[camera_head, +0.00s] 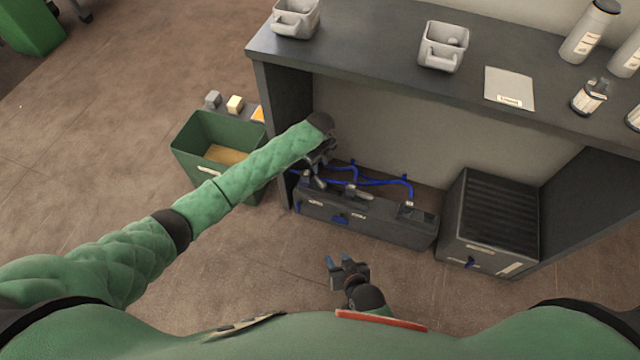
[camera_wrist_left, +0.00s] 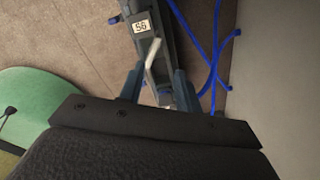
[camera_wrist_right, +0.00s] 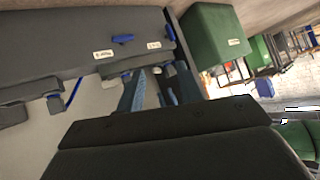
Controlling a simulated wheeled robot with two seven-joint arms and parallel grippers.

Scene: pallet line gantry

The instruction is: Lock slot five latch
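The blue latch also shows in the right wrist view (camera_wrist_right: 122,39). My left gripper (camera_head: 314,172) is over the unit's left end, partly hidden by my arm. In the left wrist view its fingers (camera_wrist_left: 156,88) are apart, with a light metal lever (camera_wrist_left: 152,58) showing between them; contact cannot be told. My right gripper (camera_head: 342,260) is open and empty in front of the unit.
Blue hoses (camera_head: 375,181) run behind the unit. A dark ribbed box (camera_head: 491,220) with a blue latch stands to its right. A green bin (camera_head: 190,150) stands left. The bench top (camera_head: 385,55) overhangs, carrying grey bins and bottles. The floor in front is open.

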